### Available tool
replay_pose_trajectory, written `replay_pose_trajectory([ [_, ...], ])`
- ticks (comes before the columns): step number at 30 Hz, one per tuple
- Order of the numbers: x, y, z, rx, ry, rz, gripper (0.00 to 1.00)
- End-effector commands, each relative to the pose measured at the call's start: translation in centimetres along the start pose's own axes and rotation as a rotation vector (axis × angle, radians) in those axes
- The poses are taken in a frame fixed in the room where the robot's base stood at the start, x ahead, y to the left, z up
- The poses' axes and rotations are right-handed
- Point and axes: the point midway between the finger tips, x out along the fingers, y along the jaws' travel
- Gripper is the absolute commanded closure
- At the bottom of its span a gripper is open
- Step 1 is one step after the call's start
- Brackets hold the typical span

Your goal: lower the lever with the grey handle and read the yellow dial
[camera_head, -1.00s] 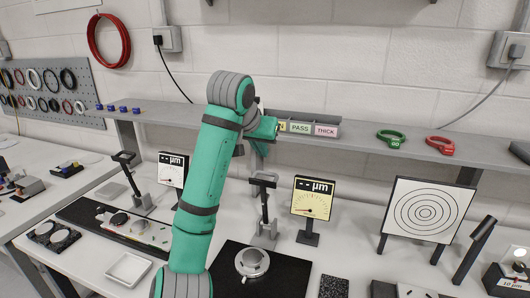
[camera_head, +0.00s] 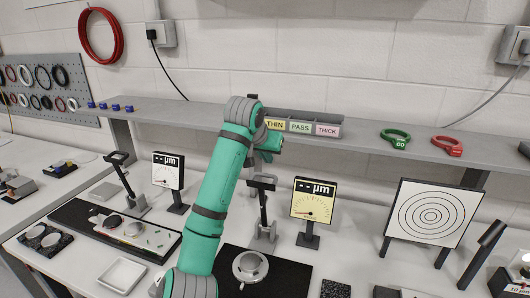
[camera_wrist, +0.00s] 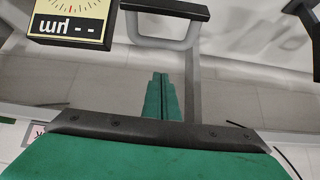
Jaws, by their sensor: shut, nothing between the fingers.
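The lever with the grey handle (camera_head: 263,184) stands raised on its grey stand, just left of the yellow dial (camera_head: 312,201). The dial's display shows two dashes before "µm". The dial also shows upside down at the top left of the wrist view (camera_wrist: 72,22). A dark grey lever handle (camera_wrist: 165,8) on a pale frame shows at the top of the wrist view, beyond my fingers. My gripper (camera_wrist: 161,78) is shut and empty, its green fingers together. In the head view it is near the lever's top, mostly hidden by my arm, and I cannot tell whether it touches.
A second lever (camera_head: 121,170) and a white dial (camera_head: 167,172) stand to the left. A shelf (camera_head: 350,140) behind carries THIN, PASS and THICK bins (camera_head: 300,127) and green and red rings. A round part (camera_head: 250,266) lies on a black plate in front. A target board (camera_head: 431,222) stands right.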

Motion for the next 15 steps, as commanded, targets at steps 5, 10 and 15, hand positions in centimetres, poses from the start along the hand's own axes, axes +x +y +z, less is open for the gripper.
replay_pose_trajectory([
  [5, -0.6, 0.2, 1.8, 0.004, 0.001, 0.002, 1.00],
  [10, -1.0, 0.3, 3.1, 0.004, 0.000, 0.002, 1.00],
  [15, -1.3, 0.1, 3.7, 0.002, 0.000, 0.002, 1.00],
])
